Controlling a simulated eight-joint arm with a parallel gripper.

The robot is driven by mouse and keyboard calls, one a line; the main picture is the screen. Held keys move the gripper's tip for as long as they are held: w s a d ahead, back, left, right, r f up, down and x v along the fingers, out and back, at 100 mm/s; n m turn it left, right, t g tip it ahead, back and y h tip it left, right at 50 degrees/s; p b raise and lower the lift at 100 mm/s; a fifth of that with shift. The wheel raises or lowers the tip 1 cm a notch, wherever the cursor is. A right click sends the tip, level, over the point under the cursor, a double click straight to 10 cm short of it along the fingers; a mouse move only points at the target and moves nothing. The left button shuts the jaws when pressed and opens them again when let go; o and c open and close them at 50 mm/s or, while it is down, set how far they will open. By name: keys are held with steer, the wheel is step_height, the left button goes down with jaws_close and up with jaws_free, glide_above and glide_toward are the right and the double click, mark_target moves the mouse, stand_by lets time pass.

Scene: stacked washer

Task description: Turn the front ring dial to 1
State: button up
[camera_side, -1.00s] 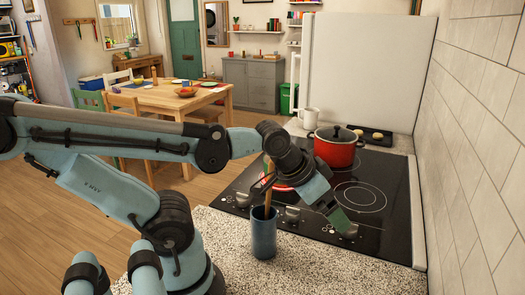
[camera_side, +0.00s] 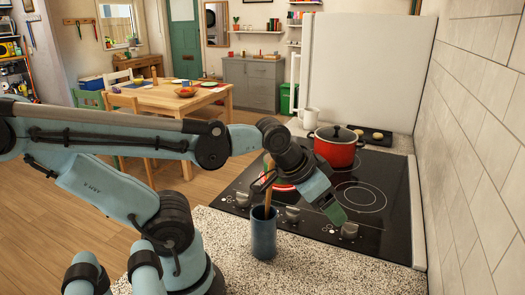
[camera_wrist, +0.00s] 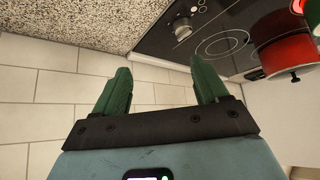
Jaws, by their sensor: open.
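The black glass cooktop (camera_side: 395,215) has a row of grey dials along its near edge. The dial at the right end (camera_side: 349,230) is in clear view; another dial (camera_side: 292,213) and one further left (camera_side: 243,199) are beside it. Which one is the front ring dial I cannot tell. My gripper (camera_side: 337,215) is just above and left of the right-end dial, apart from it. In the wrist view its green fingers (camera_wrist: 160,70) are spread with nothing between them, and a dial (camera_wrist: 183,28) shows beyond the tips. Dial markings are too small to read.
A red pot (camera_side: 335,151) with a black lid stands on the back of the cooktop. A blue utensil cup (camera_side: 263,235) stands close on the speckled counter (camera_side: 315,268). A tiled wall (camera_side: 480,150) bounds the right.

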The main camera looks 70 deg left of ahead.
steer(key=r, duration=0.4)
steer(key=shift+a+r, duration=0.25)
steer(key=shift+r, duration=0.1)
steer(key=m+g, duration=0.2)
steer(key=g, duration=0.5)
glide_above(243, 199)
steer(key=a, duration=0.2)
steer(key=shift+h, duration=0.4)
steer(key=shift+w+d+f, duration=0.1)
steer(key=shift+d+f, duration=0.05)
steer(key=shift+f, duration=2.95)
steer(key=shift+d+f, duration=0.15)
steer(key=shift+f, duration=2.9)
steer(key=shift+w+d+f, duration=0.1)
steer(key=shift+d+f, duration=0.05)
steer(key=shift+f, duration=2.95)
steer(key=c, duration=1.1)
